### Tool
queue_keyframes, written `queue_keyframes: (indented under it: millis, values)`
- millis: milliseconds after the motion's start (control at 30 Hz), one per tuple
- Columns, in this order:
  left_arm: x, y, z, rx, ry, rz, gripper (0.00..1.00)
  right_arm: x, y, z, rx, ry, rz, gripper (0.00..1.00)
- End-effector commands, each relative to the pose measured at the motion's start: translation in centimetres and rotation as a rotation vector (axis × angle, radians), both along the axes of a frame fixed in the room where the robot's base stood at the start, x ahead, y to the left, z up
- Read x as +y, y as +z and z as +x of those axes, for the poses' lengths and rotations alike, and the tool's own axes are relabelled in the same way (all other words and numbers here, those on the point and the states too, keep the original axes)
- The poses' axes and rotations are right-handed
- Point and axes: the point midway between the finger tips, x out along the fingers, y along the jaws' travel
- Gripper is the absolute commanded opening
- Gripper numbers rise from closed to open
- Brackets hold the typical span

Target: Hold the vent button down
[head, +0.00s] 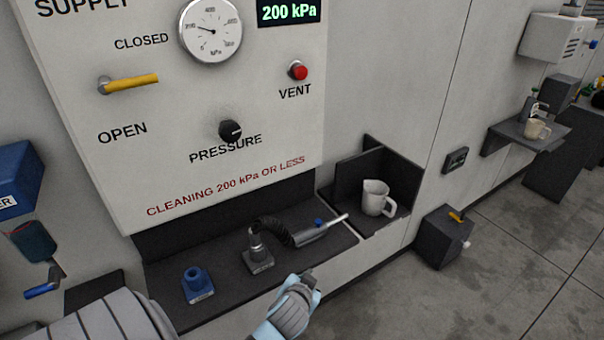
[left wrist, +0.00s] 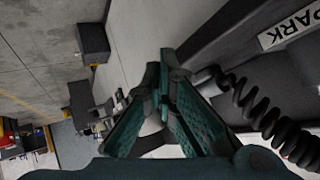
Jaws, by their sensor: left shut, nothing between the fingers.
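The red vent button (head: 298,71) sits on the white supply panel (head: 262,115), above the word VENT. Nothing touches it. My left gripper (head: 311,278) is low in front of the dark shelf (head: 215,309), well below the button, shut and empty. In the left wrist view its teal fingers (left wrist: 161,62) come together at the tips. The button does not show in that view. The display (head: 289,11) reads 200 kPa. My right gripper is not in view.
The hose also shows close to the fingers in the left wrist view (left wrist: 262,117). A yellow lever (head: 132,84), gauge (head: 210,30) and pressure knob (head: 230,131) project from the panel. A white mug (head: 375,198) stands right.

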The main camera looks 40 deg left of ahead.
Motion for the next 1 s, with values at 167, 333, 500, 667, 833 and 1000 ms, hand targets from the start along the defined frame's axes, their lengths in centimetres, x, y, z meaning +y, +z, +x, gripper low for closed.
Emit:
queue_keyframes:
  millis: [167,333,500,667,833,1000]
  values:
    - [2.3,10.5,6.8,-0.288,0.048,0.112,0.00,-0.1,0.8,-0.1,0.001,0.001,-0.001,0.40]
    - [3.7,21.8,11.0,-0.566,0.086,0.218,0.00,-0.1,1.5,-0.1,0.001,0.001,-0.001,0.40]
    - [4.2,33.4,12.8,-0.837,0.112,0.321,0.00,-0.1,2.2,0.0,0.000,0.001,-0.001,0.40]
    - [4.2,41.5,12.7,-1.024,0.126,0.398,0.00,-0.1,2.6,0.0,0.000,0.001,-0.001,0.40]
    - [4.0,45.0,12.3,-1.106,0.130,0.434,0.00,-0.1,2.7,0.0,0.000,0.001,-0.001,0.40]
    - [4.0,45.2,12.2,-1.111,0.130,0.438,0.00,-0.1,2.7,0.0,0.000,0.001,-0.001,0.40]
